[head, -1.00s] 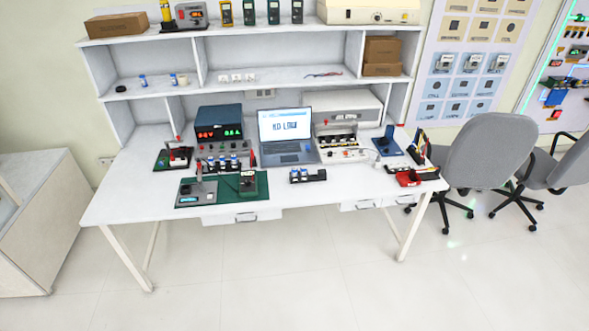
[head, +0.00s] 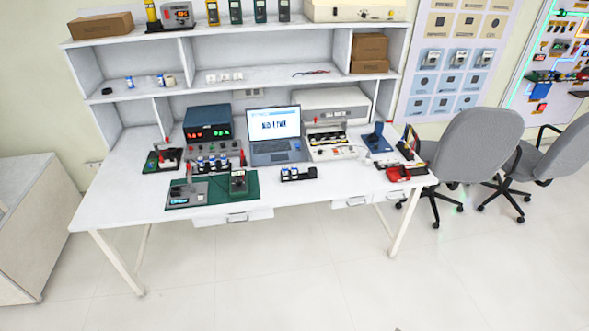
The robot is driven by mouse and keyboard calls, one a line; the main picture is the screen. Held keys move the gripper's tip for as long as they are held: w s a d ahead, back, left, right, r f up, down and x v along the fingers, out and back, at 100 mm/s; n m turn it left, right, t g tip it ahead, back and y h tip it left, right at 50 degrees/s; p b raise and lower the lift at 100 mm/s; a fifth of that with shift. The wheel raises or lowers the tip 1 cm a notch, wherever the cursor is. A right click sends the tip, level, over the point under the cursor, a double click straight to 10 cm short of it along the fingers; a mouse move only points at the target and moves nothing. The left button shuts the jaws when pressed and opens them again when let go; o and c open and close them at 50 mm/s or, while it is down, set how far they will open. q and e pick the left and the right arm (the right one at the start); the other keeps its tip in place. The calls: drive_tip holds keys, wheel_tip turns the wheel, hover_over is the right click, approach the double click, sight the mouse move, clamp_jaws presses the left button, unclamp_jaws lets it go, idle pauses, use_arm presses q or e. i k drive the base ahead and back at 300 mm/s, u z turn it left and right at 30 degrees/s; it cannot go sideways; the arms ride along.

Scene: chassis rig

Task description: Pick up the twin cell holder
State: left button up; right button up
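A small black holder (head: 298,174) with light cylindrical cells stands on the white table in front of the laptop, near the table's front edge. It looks like a cell holder, but it is too small to tell whether it is the twin one. Another row of similar cells (head: 212,163) stands further left, in front of the dark blue power supply (head: 208,124). Neither of my grippers is in view.
The white table (head: 128,205) has bare room at its left end and around the black holder. A green mat (head: 217,189) with instruments lies left of it. A laptop (head: 274,137) stands behind. A red tray (head: 398,174) and grey chairs (head: 475,150) are at right. Open floor lies in front.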

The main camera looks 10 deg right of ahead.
sight(312, 173)
drive_tip(key=z, duration=0.6)
drive_tip(key=i, duration=0.95)
drive_tip(key=z, duration=0.35)
drive_tip(key=i, duration=0.85)
drive_tip(key=u, duration=0.6)
drive_tip(key=i, duration=0.55)
drive_tip(key=u, duration=0.35)
